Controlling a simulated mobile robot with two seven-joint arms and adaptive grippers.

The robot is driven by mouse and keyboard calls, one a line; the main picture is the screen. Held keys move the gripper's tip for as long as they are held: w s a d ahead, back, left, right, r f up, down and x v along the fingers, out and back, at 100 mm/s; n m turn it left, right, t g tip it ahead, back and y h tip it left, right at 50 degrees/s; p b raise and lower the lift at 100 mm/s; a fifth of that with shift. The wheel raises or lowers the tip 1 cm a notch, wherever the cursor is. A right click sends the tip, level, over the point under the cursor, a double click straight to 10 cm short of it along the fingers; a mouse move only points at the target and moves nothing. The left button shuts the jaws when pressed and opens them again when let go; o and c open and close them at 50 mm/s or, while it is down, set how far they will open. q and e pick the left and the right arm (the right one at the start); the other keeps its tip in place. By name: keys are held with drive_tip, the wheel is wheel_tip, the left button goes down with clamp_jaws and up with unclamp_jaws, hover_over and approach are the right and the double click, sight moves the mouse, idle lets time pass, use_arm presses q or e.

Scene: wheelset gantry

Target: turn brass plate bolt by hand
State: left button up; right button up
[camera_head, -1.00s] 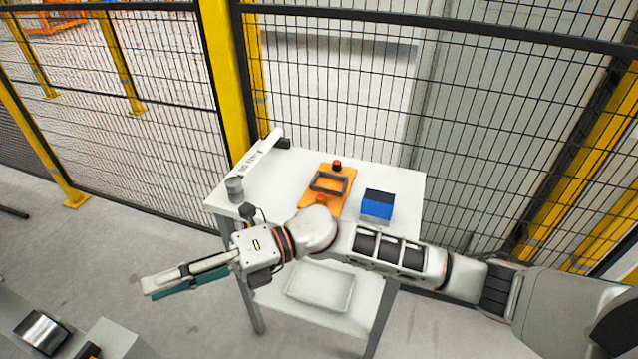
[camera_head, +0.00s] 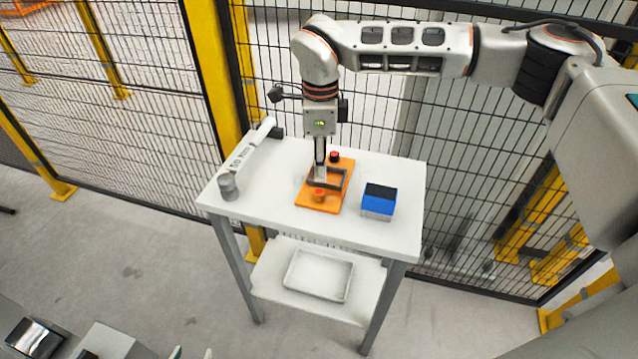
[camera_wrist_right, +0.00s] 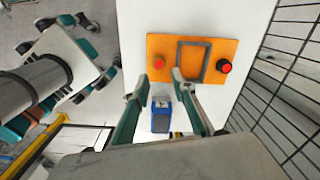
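An orange plate (camera_head: 303,196) lies on the white table, carrying a dark grey square frame (camera_head: 342,183), a red-and-black knob (camera_head: 334,157) and an orange-red knob (camera_head: 319,195). I cannot tell whether either knob is the brass plate bolt. My right gripper (camera_head: 320,180) points down over the plate. In the right wrist view my right gripper (camera_wrist_right: 156,77) is open and empty, its teal-padded fingers apart at the near edge of the plate (camera_wrist_right: 165,45).
A blue box with a black top (camera_head: 378,203) stands right of the plate. A grey cylinder (camera_head: 228,187) and a white bar with lettering (camera_head: 248,148) are at the table's left. A shallow tray (camera_head: 320,275) sits on the lower shelf. Mesh fencing (camera_head: 135,85) stands behind.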

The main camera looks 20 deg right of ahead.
sight(320, 191)
wheel_tip(320, 191, down, 7)
drive_tip(key=shift+f, duration=0.15)
idle(0.4)
clamp_jaws()
